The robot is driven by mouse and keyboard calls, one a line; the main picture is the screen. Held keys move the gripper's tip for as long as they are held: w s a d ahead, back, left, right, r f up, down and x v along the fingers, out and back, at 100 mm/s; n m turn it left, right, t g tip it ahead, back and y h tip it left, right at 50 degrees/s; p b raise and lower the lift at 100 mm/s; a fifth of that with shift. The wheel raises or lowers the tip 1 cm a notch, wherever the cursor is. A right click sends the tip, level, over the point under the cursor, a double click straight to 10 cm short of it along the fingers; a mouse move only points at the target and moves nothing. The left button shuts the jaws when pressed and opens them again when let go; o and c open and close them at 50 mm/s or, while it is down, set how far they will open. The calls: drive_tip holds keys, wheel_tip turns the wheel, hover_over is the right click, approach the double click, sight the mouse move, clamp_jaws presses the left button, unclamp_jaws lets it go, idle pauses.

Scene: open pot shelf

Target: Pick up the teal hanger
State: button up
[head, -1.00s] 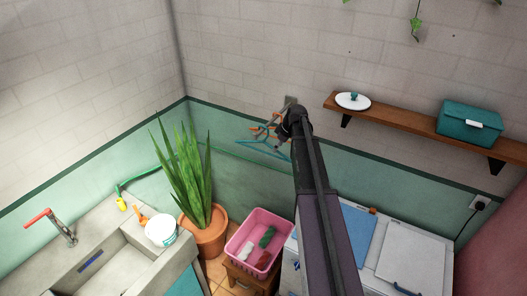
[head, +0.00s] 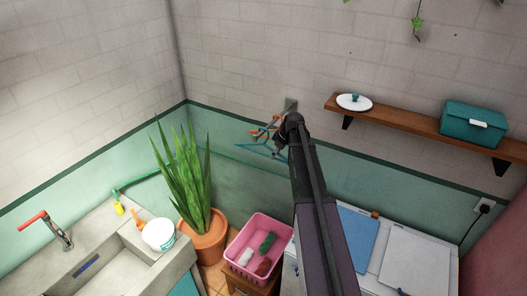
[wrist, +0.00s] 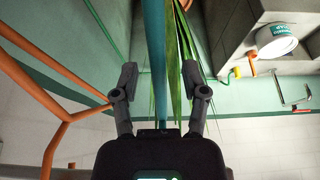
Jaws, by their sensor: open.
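The teal hanger (head: 256,153) hangs by the wall at the rail, below an orange hanger (head: 262,132). In the wrist view the teal hanger (wrist: 154,55) shows as a straight bar running up the picture between my open fingers. My gripper (wrist: 159,72) is open, with a gap on both sides of the bar and neither finger touching it. The orange hanger (wrist: 62,116) is to the left of my fingers there. In the head view my gripper (head: 279,147) is beside the hangers, partly hidden by my arm.
A spiky green plant in a terracotta pot (head: 203,247) stands below left of the hangers. A pink basket (head: 246,271) with cloths is below. A wooden shelf (head: 420,122) with a white lid (head: 354,102) and a teal box (head: 473,127) is to the right.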

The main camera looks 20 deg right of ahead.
clamp_jaws()
drive_tip(key=shift+r, duration=0.1)
idle(0.3)
drive_tip(key=shift+s+r+p, duration=0.1)
drive_tip(key=shift+r+p, duration=0.75)
drive_tip(key=shift+p, duration=0.1)
drive_tip(key=s+a, duration=1.1)
drive_tip(key=a, duration=0.3)
drive_tip(key=shift+f, duration=0.2)
drive_tip(key=shift+a, duration=0.1)
